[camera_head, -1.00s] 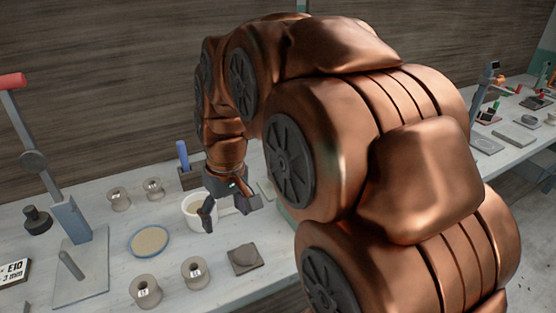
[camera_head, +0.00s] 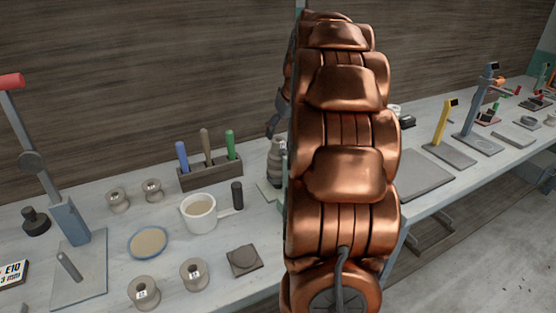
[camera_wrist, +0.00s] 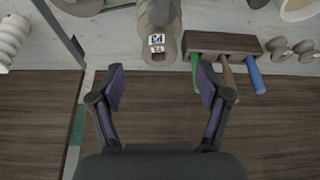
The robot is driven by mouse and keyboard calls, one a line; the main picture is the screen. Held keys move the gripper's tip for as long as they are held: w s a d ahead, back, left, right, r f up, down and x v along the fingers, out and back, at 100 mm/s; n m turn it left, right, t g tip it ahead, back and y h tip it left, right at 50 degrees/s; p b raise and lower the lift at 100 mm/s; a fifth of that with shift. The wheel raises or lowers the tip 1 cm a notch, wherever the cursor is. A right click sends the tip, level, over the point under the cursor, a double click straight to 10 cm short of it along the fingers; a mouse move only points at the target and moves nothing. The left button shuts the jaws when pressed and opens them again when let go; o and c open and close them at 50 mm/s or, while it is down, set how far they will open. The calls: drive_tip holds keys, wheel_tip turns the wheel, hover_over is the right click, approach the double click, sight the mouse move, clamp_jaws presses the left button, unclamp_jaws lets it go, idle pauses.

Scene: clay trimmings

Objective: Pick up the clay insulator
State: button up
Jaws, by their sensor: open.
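A grey-brown ribbed piece that looks like the clay insulator (camera_head: 276,160) stands upright on the bench, just left of my arm, which hides part of it. In the wrist view a grey-brown piece with small printed labels (camera_wrist: 160,28), apparently the same one, lies beyond the fingertips, around the middle between them and touching neither. My gripper (camera_wrist: 160,72) is open and empty. In the head view only a dark finger (camera_head: 275,118) shows beside the arm, above the insulator; the rest is hidden.
A tool rack (camera_head: 212,173) with blue, brown and green handles stands close to the left. A white ribbed piece (camera_wrist: 12,38) stands at the wrist view's left edge. A wooden wall (camera_head: 150,80) rises behind.

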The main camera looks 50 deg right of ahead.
sight(278, 139)
drive_tip(key=shift+p+x, duration=1)
drive_tip(key=shift+x, duration=1.95)
drive_tip(key=shift+w+r, duration=0.1)
drive_tip(key=shift+w, duration=0.05)
clamp_jaws()
